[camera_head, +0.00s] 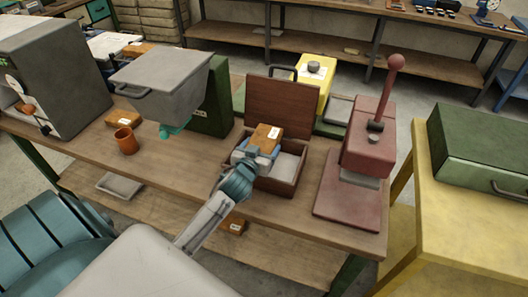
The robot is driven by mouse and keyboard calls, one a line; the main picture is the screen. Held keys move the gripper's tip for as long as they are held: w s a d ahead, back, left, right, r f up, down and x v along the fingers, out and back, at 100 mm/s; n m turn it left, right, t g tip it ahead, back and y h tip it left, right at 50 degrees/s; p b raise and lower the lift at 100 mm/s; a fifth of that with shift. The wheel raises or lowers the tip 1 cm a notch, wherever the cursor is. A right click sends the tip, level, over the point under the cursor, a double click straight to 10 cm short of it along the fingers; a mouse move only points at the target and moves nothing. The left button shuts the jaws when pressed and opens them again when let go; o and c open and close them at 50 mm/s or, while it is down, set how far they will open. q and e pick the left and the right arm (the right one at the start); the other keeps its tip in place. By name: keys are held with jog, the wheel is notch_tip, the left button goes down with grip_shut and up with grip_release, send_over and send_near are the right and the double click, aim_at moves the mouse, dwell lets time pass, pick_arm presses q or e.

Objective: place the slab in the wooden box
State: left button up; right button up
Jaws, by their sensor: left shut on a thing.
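The orange-brown slab (267,134) has a small white label on top. My left gripper (262,150) is shut on it, with grey-blue fingers on either side. The wooden box (281,187) stands on the workbench with its dark reddish lid (282,107) raised at the back. The held slab is over the left rear part of the box opening. My gripper and the slab hide part of the interior, and I cannot tell how high above the floor the slab is. A pale grey surface (288,167) shows inside the box. My right gripper is not in view.
A red press (368,149) with an upright lever stands right of the box. A yellow container (313,82) is behind. A grey hopper (162,80), an orange mug (126,141) and another orange-brown block (123,118) are to the left. The bench front (290,228) is clear.

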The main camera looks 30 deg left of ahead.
pick_arm(q)
jog(key=shift+w+d, duration=0.25)
jog(key=shift+w, duration=0.05)
jog(key=shift+f, duration=0.1)
notch_tip(320, 180, down, 3)
jog(key=shift+f+p, duration=0.1)
jog(key=shift+p, duration=0.4)
jog(key=shift+f, duration=0.2)
jog(key=shift+f+b, duration=0.35)
jog(key=shift+b, duration=0.2)
jog(key=shift+s+f, duration=0.1)
jog(key=shift+f, duration=0.05)
